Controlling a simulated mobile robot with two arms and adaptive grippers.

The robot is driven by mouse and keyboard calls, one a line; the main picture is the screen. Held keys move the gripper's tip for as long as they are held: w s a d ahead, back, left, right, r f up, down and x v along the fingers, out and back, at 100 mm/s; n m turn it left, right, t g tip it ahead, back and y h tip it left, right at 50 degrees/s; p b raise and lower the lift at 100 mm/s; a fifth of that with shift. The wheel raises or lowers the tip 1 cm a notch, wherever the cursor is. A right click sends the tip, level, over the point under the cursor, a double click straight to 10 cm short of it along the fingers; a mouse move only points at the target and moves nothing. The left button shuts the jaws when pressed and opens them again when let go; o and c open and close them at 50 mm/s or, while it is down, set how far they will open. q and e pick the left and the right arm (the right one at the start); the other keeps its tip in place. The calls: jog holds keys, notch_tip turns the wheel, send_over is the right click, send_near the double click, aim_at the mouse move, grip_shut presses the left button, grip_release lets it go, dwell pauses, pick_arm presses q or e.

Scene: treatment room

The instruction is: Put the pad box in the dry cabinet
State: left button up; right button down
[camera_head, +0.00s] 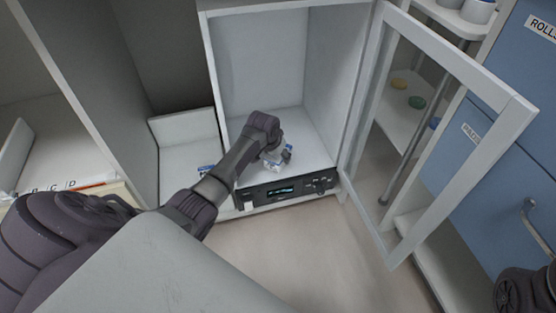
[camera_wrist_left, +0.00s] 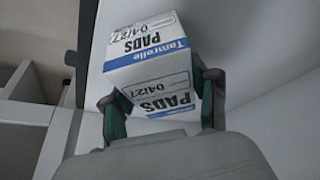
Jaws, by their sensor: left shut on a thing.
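The pad box (camera_wrist_left: 148,50) is white with a blue band and reads "Tamrelle PADS 04/27". In the left wrist view it sits between the two fingers of my left gripper (camera_wrist_left: 160,98), which is shut on it. In the head view my left arm reaches through the open front of the dry cabinet (camera_head: 262,60). There my left gripper (camera_head: 280,157) is inside, low over the cabinet floor, and mostly covers the box. I cannot tell whether the box touches the floor. My right gripper is not in view.
The framed cabinet door (camera_head: 440,100) stands open to the right. A dark control panel (camera_head: 288,189) runs along the cabinet's lower front edge. Left of it is a low white compartment (camera_head: 182,130). Blue drawers (camera_head: 520,200) stand far right. The cabinet interior looks otherwise clear.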

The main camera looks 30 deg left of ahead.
pick_arm(q)
jog(key=shift+f, duration=0.1)
jog(key=shift+f, duration=0.15)
jog(key=o, duration=1.2)
